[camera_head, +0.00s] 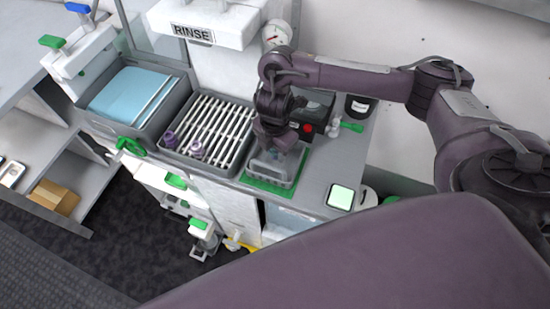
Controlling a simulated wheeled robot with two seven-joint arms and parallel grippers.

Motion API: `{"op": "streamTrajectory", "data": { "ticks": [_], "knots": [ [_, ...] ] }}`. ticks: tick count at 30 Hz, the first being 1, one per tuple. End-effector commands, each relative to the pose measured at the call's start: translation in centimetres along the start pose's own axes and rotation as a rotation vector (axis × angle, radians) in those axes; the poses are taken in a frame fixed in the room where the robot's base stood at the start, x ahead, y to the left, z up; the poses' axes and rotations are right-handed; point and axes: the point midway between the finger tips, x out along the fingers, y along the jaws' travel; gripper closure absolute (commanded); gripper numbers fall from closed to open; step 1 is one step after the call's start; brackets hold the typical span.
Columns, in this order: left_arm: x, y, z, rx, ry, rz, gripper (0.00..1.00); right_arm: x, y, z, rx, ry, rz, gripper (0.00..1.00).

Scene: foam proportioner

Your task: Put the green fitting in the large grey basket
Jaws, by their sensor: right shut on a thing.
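My right gripper (277,143) reaches down over a small grey basket (290,183) on a green mat (268,189). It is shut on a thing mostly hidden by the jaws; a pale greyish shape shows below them. A green piece (350,127) that may be the green fitting lies at the back right of the counter, right of the gripper and apart from it. My left gripper is not in view.
A grey basin (171,118) with blue liquid is at the left, with a green handle (131,147) at its front. A small screen (341,197) sits near the counter's front right.

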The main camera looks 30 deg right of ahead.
Motion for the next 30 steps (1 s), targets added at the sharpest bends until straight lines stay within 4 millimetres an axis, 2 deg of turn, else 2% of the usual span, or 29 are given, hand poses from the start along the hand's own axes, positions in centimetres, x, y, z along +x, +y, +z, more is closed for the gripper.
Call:
{"op": "streamTrajectory", "data": {
  "ticks": [6, 8, 21, 22, 27, 30],
  "knots": [
    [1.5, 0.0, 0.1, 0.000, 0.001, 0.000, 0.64, 3.3, -0.1, -0.1, 0.002, 0.002, -0.003, 0.89],
    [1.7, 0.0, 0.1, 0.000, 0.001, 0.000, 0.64, 3.8, -0.1, -0.1, 0.002, 0.003, -0.002, 0.89],
    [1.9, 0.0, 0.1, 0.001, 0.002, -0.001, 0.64, 4.3, 0.0, 0.0, 0.001, 0.000, -0.001, 0.89],
    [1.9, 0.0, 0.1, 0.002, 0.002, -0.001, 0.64, 4.3, 0.0, 0.0, 0.001, 0.000, -0.001, 0.66],
    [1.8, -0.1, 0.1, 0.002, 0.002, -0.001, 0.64, 4.2, 0.0, 0.0, 0.001, 0.000, -0.001, 0.44],
    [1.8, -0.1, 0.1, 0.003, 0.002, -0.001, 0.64, 4.2, 0.0, 0.0, 0.001, 0.000, -0.001, 0.44]
  ]
}}
